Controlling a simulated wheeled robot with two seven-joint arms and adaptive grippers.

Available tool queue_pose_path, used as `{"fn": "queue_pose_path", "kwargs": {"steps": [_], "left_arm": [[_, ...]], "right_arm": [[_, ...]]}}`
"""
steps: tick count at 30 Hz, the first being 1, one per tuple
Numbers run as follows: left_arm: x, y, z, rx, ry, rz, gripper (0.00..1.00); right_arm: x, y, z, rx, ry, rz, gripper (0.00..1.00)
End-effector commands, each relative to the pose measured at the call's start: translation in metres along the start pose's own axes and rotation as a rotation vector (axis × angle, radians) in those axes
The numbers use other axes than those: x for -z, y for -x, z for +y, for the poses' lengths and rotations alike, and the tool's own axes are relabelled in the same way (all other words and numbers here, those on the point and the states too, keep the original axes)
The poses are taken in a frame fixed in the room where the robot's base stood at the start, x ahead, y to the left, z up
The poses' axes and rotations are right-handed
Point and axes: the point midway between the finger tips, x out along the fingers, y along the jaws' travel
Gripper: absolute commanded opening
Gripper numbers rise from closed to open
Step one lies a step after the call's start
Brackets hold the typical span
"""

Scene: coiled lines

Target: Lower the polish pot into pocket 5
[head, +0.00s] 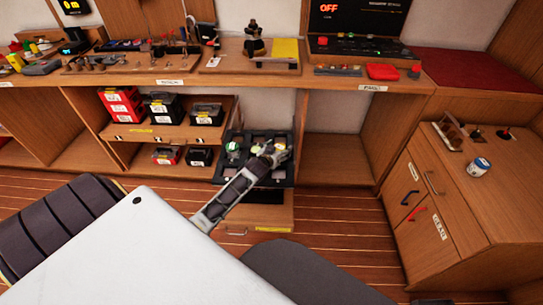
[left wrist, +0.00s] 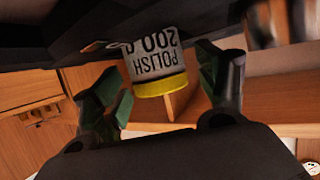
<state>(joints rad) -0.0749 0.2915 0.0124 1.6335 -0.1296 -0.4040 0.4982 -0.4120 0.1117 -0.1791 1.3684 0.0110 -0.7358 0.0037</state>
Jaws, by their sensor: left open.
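The polish pot (left wrist: 155,62), white with dark lettering and a yellow band at one end, shows upside down in the left wrist view. Its other end meets a dark surface at the top of that picture; I cannot tell how deep it sits or in which pocket. My left gripper (left wrist: 160,84) is open, with a finger on each side of the pot and gaps visible beside it. In the head view the left gripper (head: 273,151) is over the black pocketed tray (head: 284,173) and hides part of it. My right gripper is not in view.
The tray is at the lower shelf unit, beside drawers with black and red boxes (head: 160,107). The worktop (head: 230,80) above holds tools and a panel. A wooden cabinet (head: 440,200) on the right carries a white and blue pot (head: 479,168). The floor before it is clear.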

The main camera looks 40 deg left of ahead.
Motion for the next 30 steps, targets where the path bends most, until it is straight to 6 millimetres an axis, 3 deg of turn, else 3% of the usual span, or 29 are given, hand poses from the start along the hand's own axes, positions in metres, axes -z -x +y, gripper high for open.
{"fn": "queue_pose_path", "kwargs": {"steps": [30], "left_arm": [[0.000,0.086,0.000,0.000,0.000,0.000,0.73]], "right_arm": [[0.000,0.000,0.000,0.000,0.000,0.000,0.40]]}}
